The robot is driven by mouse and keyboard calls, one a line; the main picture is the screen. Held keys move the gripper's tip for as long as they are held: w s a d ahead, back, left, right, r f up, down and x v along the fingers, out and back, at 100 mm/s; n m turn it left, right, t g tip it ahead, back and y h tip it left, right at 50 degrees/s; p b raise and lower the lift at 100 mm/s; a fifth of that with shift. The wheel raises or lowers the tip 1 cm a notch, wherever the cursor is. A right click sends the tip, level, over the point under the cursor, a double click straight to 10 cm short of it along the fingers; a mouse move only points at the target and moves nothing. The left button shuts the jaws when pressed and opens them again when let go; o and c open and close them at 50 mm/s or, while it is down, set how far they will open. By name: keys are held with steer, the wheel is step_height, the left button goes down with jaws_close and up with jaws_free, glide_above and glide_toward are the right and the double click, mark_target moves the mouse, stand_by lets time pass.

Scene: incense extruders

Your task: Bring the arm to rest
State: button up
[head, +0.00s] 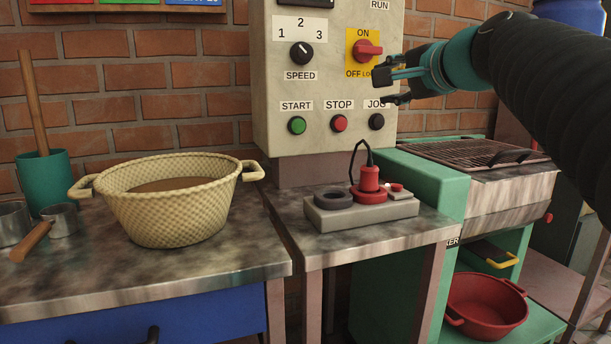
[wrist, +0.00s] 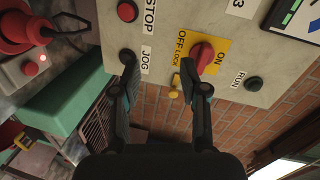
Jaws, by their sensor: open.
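My gripper (head: 388,87) is at the upper right of the head view, in front of the right edge of the control panel (head: 275,80). Its jaws are apart and hold nothing. In the wrist view, my gripper (wrist: 164,75) shows its two fingers spread, with the panel face and brick wall beyond them. The red rotary switch (head: 368,50) on its yellow plate is just above my gripper in the head view. The switch also shows in the wrist view (wrist: 202,54), beyond the right finger. Whether a finger touches the panel I cannot tell.
A woven basket (head: 170,215) stands on the left counter. A grey block (head: 360,214) with a red plug (head: 369,180) sits below the panel. A grill (head: 475,152) is at right, and a red basin (head: 486,306) is on the shelf below.

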steer(key=s+f+n+g+h+p, duration=0.1)
steer(key=s+f+n+g, duration=0.2)
steer(key=s+f, duration=0.5)
steer(key=s+f+n+g+h+p, duration=0.1)
steer(key=s+f+n, duration=0.4)
steer(key=f, duration=1.2)
steer(key=s+f+n+g+h+p, duration=0.1)
steer(key=s+f+n+g+h, duration=0.2)
steer(key=s+f, duration=1)
steer(key=n+g, duration=0.1)
steer(key=g, duration=0.1)
steer(key=shift+s+a+f+g, duration=0.15)
steer(key=shift+s+f+g, duration=0.05)
steer(key=shift+f+g, duration=0.15)
